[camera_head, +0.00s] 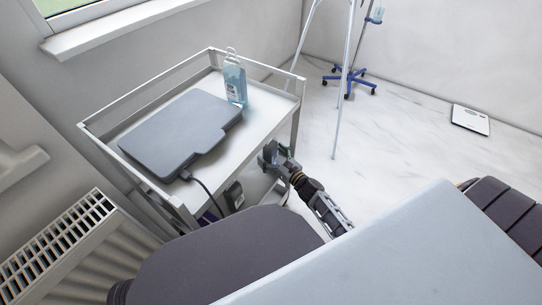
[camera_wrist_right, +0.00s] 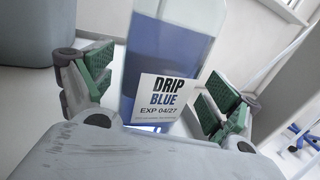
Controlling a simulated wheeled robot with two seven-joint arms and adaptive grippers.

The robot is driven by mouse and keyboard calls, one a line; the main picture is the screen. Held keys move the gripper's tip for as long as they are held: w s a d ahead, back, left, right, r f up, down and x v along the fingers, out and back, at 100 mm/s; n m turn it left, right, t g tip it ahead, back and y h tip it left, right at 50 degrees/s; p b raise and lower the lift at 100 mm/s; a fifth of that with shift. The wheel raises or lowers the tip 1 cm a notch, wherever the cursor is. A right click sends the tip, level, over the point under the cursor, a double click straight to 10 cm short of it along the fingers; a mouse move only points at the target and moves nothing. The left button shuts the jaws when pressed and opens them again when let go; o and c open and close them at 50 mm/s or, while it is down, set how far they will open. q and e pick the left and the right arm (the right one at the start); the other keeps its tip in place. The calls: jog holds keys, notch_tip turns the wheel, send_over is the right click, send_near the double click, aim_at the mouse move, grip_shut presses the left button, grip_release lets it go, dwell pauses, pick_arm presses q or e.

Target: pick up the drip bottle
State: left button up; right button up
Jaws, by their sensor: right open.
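The drip bottle (camera_head: 237,80) is a clear bottle of blue liquid with a hanging loop on top, upright near the far right corner of the trolley's top shelf (camera_head: 250,130). In the right wrist view the bottle (camera_wrist_right: 165,55) fills the middle, its white label reading "DRIP BLUE EXP 04/27". My right gripper (camera_head: 277,155) is open at the trolley's right side, with a gap to the bottle in the head view. In the wrist view its green-padded fingers (camera_wrist_right: 158,85) appear on either side of the bottle. My left gripper is not in view.
A flat grey device (camera_head: 180,130) with a cable lies left of the bottle. The trolley has raised rails. A dark chair (camera_head: 230,255) and a pale slab (camera_head: 420,260) are in front. A wheeled drip stand (camera_head: 349,80) and scale (camera_head: 470,120) stand on open floor.

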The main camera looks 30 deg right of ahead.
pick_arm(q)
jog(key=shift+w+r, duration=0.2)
pick_arm(e)
jog(key=c, duration=1.1)
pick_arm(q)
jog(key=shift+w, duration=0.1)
pick_arm(e)
jog(key=shift+c, duration=1.1)
jog(key=shift+r, duration=0.1)
